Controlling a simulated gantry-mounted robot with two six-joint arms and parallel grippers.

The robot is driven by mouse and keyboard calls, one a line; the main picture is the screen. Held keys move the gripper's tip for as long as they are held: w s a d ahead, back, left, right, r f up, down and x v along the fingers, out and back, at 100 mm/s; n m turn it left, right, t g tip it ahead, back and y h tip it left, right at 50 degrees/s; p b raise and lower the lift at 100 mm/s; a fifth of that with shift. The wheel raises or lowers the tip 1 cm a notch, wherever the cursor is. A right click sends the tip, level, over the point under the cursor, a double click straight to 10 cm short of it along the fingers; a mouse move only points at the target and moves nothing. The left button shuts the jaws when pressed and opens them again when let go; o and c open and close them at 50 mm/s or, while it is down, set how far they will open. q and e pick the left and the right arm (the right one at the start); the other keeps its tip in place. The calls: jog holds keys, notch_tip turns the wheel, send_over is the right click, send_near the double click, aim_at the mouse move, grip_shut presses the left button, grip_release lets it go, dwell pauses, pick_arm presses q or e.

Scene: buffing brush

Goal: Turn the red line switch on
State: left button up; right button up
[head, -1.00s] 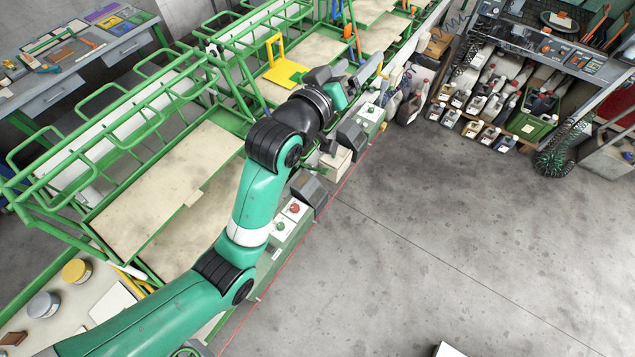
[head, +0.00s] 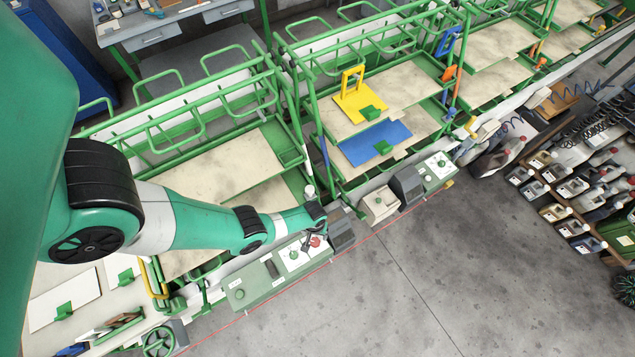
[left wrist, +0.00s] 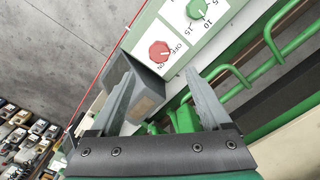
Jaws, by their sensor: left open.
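The red line switch (left wrist: 160,51) is a round red knob on a white plate marked OFF and ON. It also shows in the head view (head: 315,241), on the green control panel (head: 262,288). I cannot tell which mark the knob points to. A green dial (left wrist: 196,10) with numbers sits beside it. My left gripper (left wrist: 160,76) is open and empty. Its two fingers point toward the panel, with the red knob between and beyond the tips in the left wrist view, apart from it. In the head view my left wrist partly covers the area by the knob. My right gripper is not in view.
A grey box (head: 341,231) stands right beside the panel, close to one finger. Green rack rails (left wrist: 285,35) run along the other side. A second panel (head: 438,170) is farther right. The grey floor (head: 420,270) in front is clear.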

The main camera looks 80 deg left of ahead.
aim_at(315, 242)
pick_arm(q)
notch_tip(315, 242, down, 11)
jog(key=b, duration=0.9)
jog(key=shift+w+f, duration=0.1)
grip_shut()
